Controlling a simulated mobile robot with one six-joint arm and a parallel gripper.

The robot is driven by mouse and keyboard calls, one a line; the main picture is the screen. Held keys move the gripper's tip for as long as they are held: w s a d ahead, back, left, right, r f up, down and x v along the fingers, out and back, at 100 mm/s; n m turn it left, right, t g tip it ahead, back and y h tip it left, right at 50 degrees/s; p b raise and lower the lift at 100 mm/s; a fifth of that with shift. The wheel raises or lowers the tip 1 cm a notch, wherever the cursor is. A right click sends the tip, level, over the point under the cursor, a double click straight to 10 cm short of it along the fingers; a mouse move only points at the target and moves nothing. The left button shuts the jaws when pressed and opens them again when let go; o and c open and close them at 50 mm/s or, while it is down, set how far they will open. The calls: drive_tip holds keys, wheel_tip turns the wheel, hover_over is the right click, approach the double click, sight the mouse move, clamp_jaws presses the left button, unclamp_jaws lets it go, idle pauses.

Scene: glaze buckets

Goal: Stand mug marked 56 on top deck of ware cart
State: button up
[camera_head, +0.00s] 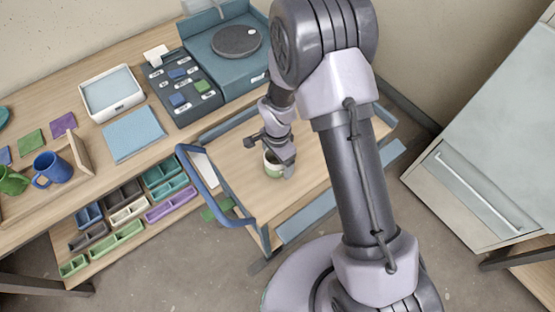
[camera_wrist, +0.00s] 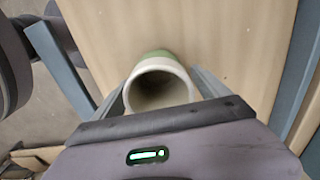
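A cream mug with a green band (camera_head: 272,166) is at the top deck of the ware cart (camera_head: 231,165). It looks upright, but I cannot tell whether its base touches the deck. In the wrist view the mug (camera_wrist: 160,88) shows its open, empty mouth between the two fingers of my gripper (camera_wrist: 160,92), one finger against each side. My gripper (camera_head: 279,152) appears shut on it. No number shows on the mug, and its handle is not visible.
The cart's blue handle rail (camera_head: 205,190) is left of the mug. A workbench (camera_head: 30,105) at left holds a blue mug (camera_head: 52,169), a green mug (camera_head: 12,180), a white tray (camera_head: 111,93) and a teal wheel unit (camera_head: 232,45). A grey cabinet (camera_head: 480,190) stands at right. The deck around the mug is bare.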

drive_tip(key=s+d+r+n+t+y+p, duration=0.1)
drive_tip(key=s+d+r+p, duration=0.1)
drive_tip(key=r, duration=1.2)
drive_tip(key=s+d+r+n+t+p, duration=0.1)
drive_tip(key=s+d+r+p, duration=0.15)
drive_tip(key=r, duration=1.25)
drive_tip(key=s+d+r+n+t, duration=0.1)
drive_tip(key=s+r+n+t, duration=0.1)
drive_tip(key=s+r, duration=0.3)
drive_tip(key=s+d+r+n+t+y, duration=0.1)
drive_tip(key=s+d+r+n, duration=0.1)
drive_tip(key=s+r, duration=0.3)
drive_tip(key=s, duration=0.3)
drive_tip(key=shift+s+d+r+n+t, duration=0.15)
drive_tip(key=shift+d+r+n+t, duration=0.15)
drive_tip(key=shift+n+t, duration=0.1)
drive_tip(key=shift+f+b, duration=2.95)
drive_tip(key=shift+b, duration=0.2)
